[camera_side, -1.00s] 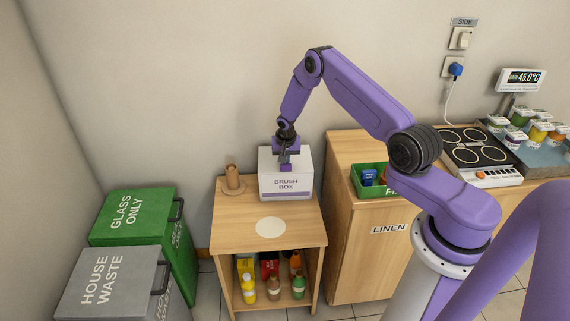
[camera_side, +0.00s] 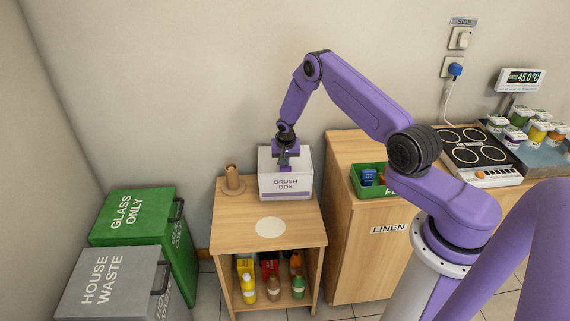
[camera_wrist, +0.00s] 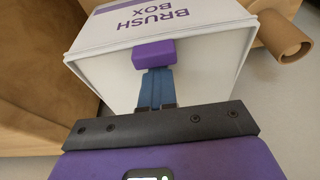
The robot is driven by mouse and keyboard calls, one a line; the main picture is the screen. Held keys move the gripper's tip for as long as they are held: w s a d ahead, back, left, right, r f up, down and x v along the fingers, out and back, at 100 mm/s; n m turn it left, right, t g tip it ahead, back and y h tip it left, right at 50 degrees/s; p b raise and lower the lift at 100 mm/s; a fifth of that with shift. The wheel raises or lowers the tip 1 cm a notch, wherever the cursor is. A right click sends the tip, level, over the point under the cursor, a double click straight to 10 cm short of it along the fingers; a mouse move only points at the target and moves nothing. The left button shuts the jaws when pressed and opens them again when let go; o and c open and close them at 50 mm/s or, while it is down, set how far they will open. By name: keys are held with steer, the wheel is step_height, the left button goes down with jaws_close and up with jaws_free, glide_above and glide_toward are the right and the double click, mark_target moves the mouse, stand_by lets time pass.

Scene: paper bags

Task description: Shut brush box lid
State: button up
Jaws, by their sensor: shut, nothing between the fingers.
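The brush box (camera_side: 285,186) is a white box with a purple stripe and BRUSH BOX lettering, at the back right of the small wooden cabinet top. Its lid (camera_side: 303,160) lies down flat over the box. In the wrist view the lid (camera_wrist: 205,75) fills the middle, with a purple tab (camera_wrist: 153,53) at its front edge. My gripper (camera_side: 284,163) is shut and empty, pointing down over the lid. Its blue fingertips (camera_wrist: 156,73) are together right at the tab and appear to touch it or the lid; exact contact is hidden.
A cardboard tube on a round base (camera_side: 232,180) stands left of the box. A pale round disc (camera_side: 270,227) lies in front on the wooden cabinet (camera_side: 232,225). The linen cabinet (camera_side: 365,250) with a green tray (camera_side: 364,190) stands to the right.

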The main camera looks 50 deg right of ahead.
steer(key=shift+s+a+f, duration=0.3)
steer(key=shift+a+f, duration=0.05)
steer(key=shift+f, duration=0.2)
steer(key=shift+r, duration=0.8)
steer(key=shift+o, duration=0.5)
steer(key=shift+w+r, duration=0.1)
steer(key=shift+r, duration=0.2)
steer(key=o, duration=0.9)
steer(key=shift+d+r, duration=0.1)
steer(key=shift+r, duration=0.7)
steer(key=shift+o, duration=0.2)
steer(key=shift+d+r, duration=0.1)
steer(key=shift+r, duration=2.05)
